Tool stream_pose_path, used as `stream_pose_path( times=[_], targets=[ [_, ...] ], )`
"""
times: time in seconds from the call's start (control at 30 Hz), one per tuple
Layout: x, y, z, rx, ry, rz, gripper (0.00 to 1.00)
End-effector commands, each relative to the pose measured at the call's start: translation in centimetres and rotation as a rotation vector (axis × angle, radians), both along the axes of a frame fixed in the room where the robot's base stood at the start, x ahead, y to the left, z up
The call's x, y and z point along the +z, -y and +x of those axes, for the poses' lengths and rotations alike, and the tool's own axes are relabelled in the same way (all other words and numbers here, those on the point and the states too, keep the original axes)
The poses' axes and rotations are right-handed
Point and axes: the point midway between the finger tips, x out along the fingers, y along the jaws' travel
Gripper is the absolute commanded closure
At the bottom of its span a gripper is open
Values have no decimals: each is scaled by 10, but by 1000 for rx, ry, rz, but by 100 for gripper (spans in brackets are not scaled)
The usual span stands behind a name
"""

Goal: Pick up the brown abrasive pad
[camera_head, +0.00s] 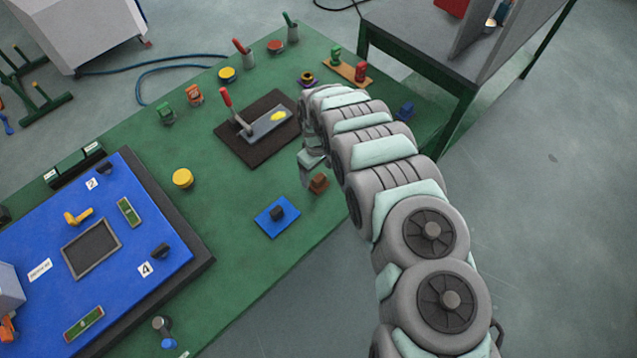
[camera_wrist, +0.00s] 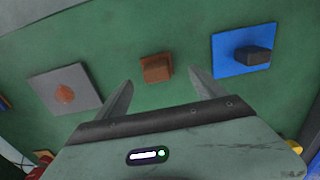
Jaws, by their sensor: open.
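The brown abrasive pad, a small brown block (camera_head: 318,183), sits on the green table below and just right of my gripper (camera_head: 310,160) in the head view. In the wrist view the brown block (camera_wrist: 156,68) shows whole, ahead of and between the two fingertips of my gripper (camera_wrist: 160,90). The fingers are spread apart with nothing between them. They do not appear to touch the block. In the head view my arm partly hides the gripper, so its fingers are hard to make out there.
A blue plate with a dark block (camera_head: 277,218) lies left of the brown block; in the wrist view the blue plate (camera_wrist: 226,64) is right of it. A grey plate with an orange-brown oval (camera_wrist: 64,90) is on its other side. A dark mat (camera_head: 240,151) holds a red-handled lever.

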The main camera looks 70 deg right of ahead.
Motion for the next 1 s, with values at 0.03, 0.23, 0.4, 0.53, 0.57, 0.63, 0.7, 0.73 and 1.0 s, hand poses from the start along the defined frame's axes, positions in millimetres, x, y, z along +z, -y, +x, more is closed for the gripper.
stream_pose_path(
  times=[0.03,0.23,0.4,0.53,0.57,0.63,0.7,0.73,1.0],
  targets=[
    [-5,0,0,0,1,1,20],
    [-13,-1,-1,0,-2,2,20],
    [-27,3,-3,-1,2,-2,20],
    [-43,3,-5,-1,2,0,20],
    [-47,4,-4,1,3,-1,20],
    [-54,3,-4,1,1,2,20],
    [-59,3,-4,0,1,2,20],
    [-60,3,-4,0,1,0,20],
    [-60,4,-5,1,0,-2,20]
  ],
)
